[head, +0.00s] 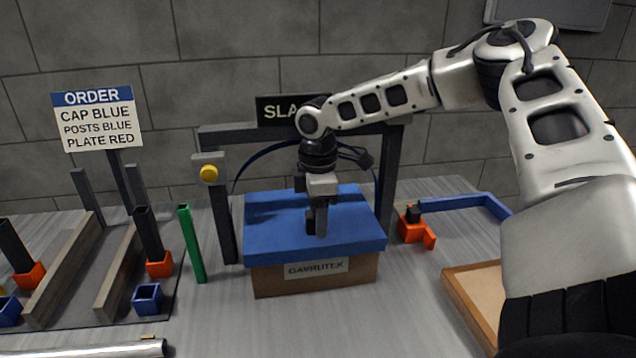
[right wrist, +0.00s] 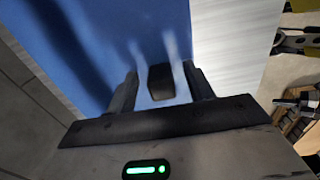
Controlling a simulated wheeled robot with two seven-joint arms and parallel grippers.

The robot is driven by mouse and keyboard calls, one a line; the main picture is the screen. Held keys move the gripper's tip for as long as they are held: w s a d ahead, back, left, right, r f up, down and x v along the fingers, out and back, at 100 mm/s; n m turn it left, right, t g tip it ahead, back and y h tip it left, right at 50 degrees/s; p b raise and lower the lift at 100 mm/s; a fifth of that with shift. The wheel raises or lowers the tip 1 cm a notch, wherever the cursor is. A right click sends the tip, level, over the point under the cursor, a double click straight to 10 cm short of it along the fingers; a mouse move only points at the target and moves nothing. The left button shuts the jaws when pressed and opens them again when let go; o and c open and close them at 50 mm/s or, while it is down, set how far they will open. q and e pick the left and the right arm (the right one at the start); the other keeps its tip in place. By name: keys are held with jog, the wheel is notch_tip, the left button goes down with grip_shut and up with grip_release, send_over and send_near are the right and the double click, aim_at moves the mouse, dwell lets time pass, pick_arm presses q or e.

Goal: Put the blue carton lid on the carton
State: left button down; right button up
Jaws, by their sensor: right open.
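The blue carton lid (head: 275,232) sits on top of the brown carton (head: 270,280), which bears a label reading GAVRUTEX. The lid looks level and covers the carton's top. My right gripper (head: 317,232) points down over the middle of the lid. In the right wrist view its two fingers (right wrist: 160,85) are apart, with a dark block-like piece between them against the blue lid (right wrist: 130,25). I cannot tell whether that piece belongs to the lid. My left gripper does not show.
An order sign (head: 97,119), a green post (head: 191,243) and grey rails (head: 65,270) are at left. An orange piece with a blue bar (head: 460,202) and a wooden tray (head: 462,305) are at right.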

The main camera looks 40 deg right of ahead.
notch_tip(320, 180, up, 16)
dwell(0.4)
dwell(0.3)
